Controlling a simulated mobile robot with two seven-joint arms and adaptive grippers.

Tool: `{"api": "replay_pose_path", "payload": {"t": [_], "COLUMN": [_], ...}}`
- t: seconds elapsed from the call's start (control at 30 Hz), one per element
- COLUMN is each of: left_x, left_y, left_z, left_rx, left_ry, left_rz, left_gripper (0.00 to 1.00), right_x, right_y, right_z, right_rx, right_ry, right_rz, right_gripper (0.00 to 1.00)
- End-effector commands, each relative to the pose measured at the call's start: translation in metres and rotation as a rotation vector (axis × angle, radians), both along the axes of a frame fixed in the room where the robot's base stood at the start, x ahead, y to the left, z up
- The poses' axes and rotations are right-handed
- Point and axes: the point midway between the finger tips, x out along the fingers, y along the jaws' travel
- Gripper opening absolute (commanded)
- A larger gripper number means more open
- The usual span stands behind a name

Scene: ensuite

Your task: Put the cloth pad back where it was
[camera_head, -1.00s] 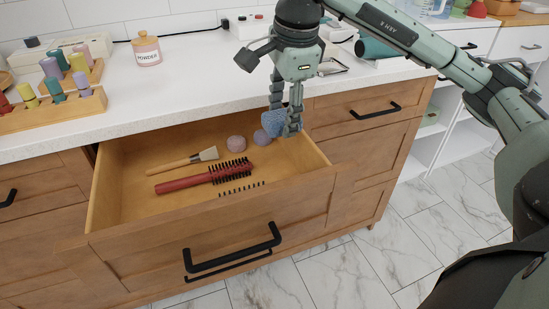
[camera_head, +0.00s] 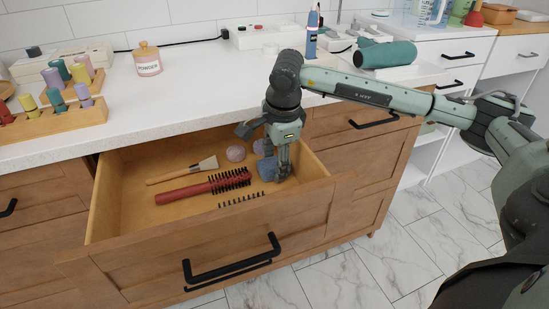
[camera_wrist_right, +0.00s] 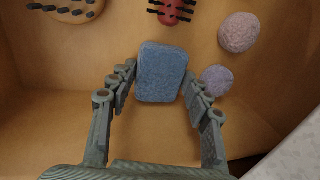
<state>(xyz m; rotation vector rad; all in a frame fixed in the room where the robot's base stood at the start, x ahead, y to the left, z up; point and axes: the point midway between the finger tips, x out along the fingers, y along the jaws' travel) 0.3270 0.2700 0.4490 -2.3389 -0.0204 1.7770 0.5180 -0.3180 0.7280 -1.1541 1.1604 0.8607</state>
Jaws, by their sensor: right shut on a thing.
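The cloth pad (camera_head: 267,168) is a small blue rounded block. It is between the fingers of my right gripper (camera_head: 276,174), low inside the right end of the open drawer (camera_head: 125,218). In the right wrist view the pad (camera_wrist_right: 162,72) sits between the two fingertips, over the drawer floor. My right gripper is shut on it. I cannot tell whether the pad touches the floor. My left gripper is not in view.
In the drawer lie a red hairbrush (camera_head: 200,187), a wooden-handled brush (camera_head: 182,171), a black-bristled brush (camera_head: 241,201), a pink ball (camera_head: 235,153) and a purple ball (camera_head: 259,147). The drawer's left part is clear. A powder jar (camera_head: 148,61) stands on the counter.

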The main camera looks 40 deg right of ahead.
Motion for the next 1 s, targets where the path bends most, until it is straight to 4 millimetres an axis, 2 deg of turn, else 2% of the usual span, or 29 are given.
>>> {"api": "replay_pose_path", "payload": {"t": [0.33, 0.37, 0.4, 0.77, 0.87, 1.0], "left_x": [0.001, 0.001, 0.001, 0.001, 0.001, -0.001], "left_y": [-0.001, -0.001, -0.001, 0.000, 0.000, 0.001], "left_z": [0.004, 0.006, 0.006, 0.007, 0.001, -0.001], "left_rx": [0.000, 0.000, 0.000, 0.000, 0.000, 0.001], "left_ry": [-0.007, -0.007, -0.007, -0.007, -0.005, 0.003], "left_rz": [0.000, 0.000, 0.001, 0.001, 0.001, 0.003], "left_gripper": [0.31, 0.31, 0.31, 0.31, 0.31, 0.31], "right_x": [0.000, 0.000, 0.000, 0.000, -0.001, -0.007], "right_y": [0.000, 0.000, 0.000, 0.000, 0.001, 0.002], "right_z": [-0.002, -0.001, -0.001, 0.001, 0.011, 0.038], "right_rx": [0.001, 0.000, 0.000, 0.001, 0.000, 0.000], "right_ry": [-0.002, -0.002, -0.002, -0.002, -0.004, -0.007], "right_rz": [-0.001, -0.001, -0.001, -0.001, 0.000, 0.001], "right_gripper": [0.26, 0.53, 0.57, 0.58, 0.58, 0.58]}}
